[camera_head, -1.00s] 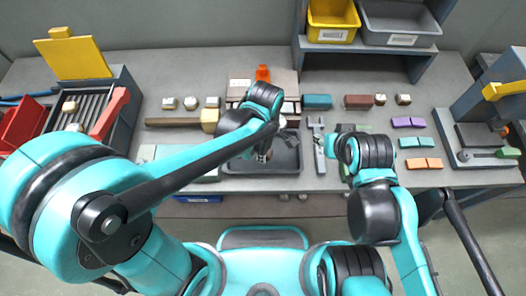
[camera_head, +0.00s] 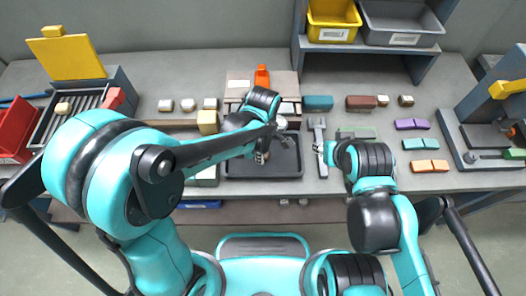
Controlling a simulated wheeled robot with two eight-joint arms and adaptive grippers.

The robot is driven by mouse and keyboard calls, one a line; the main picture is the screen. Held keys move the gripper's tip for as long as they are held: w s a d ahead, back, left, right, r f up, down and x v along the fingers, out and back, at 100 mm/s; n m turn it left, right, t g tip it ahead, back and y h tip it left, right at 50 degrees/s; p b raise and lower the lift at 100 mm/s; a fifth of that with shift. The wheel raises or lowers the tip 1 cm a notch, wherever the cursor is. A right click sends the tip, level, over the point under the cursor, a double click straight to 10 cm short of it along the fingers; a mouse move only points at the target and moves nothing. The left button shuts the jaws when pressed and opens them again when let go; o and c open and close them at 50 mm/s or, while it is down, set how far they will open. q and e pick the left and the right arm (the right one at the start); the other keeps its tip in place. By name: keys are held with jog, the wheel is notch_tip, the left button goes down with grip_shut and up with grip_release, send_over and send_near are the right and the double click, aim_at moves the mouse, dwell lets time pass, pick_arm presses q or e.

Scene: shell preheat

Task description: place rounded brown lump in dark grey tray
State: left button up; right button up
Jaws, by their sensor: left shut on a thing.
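The dark grey tray (camera_head: 288,165) lies on the bench in front of me, near the middle. My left gripper (camera_head: 262,156) reaches over the tray, pointing down, and is shut on a small brownish thing, seemingly the rounded brown lump, mostly hidden by the fingers. I cannot tell whether it touches the tray floor. My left forearm covers the tray's back left part. My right gripper (camera_head: 321,148) is to the right of the tray, near a grey tool (camera_head: 319,135); its finger opening is unclear.
Several small lumps (camera_head: 188,105) stand in a row at the back left. Purple, teal and orange blocks (camera_head: 429,166) lie on the right. A red bin (camera_head: 15,128) is far left.

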pick_arm(q)
jog(key=o, duration=1.2)
jog(key=shift+c, duration=0.2)
jog(key=shift+r, duration=0.1)
jog(key=shift+r+p, duration=0.35)
jog(key=shift+p, duration=0.05)
notch_tip(320, 180, up, 12)
jog(key=f+p, duration=0.1)
jog(key=p, duration=0.4)
jog(key=s+a+r+m+t, duration=0.2)
jog(key=a+m, duration=0.4)
jog(key=a, duration=0.3)
jog(key=s+a+r+m+t, duration=0.3)
jog(key=a+r+m+t, duration=0.1)
jog(key=a+m, duration=0.3)
jog(key=shift+s+a+r+m+t, duration=0.3)
jog(key=shift+a+t, duration=0.3)
jog(key=shift+a, duration=0.65)
